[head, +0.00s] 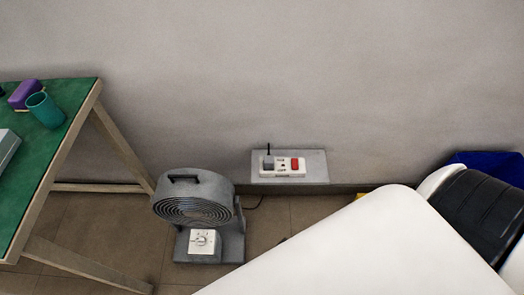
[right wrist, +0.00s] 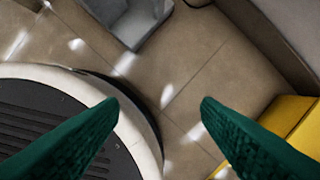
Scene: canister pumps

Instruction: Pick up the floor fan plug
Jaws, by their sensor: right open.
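The grey floor fan (head: 196,215) stands on the tiled floor by the wall in the head view. A dark cord (head: 256,203) runs from behind it along the floor. I cannot make out the floor fan plug for certain; a small dark thing (head: 283,240) shows at the edge of my white arm, which hides the floor behind it. A grey plug (head: 268,162) sits in the white power strip (head: 290,172); I cannot tell whose it is. My right gripper (right wrist: 160,103) is open and empty above the floor, with the grey fan base (right wrist: 135,22) beyond its fingers.
The power strip is on a grey wall shelf (head: 318,165). A green-topped table (head: 60,150) with a teal cup (head: 45,110) and a purple block (head: 25,93) stands at left. A yellow object (right wrist: 280,130) is right of my right gripper. A blue object (head: 490,163) lies at far right.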

